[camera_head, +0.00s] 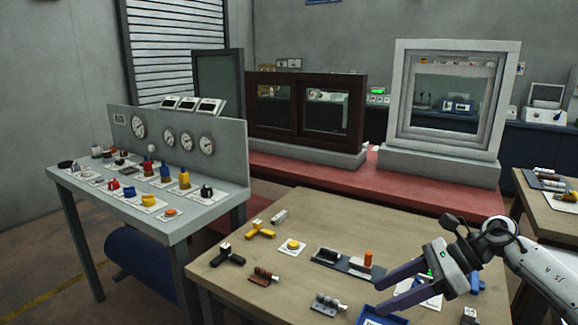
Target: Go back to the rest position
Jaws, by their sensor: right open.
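My right gripper (392,288) reaches in from the right over the near wooden table (225,268). Its two dark fingers point left and stand apart, with nothing visible between them. It is above the right part of the table, near a white plate with a green piece (432,299) and a blue tray (378,318). My left gripper is not in view.
Several small fixtures, including a yellow handle (261,231) and an orange knob piece (368,258), lie on the table. A grey control panel (175,150) stands left. Framed windows (452,92) stand on a red platform behind.

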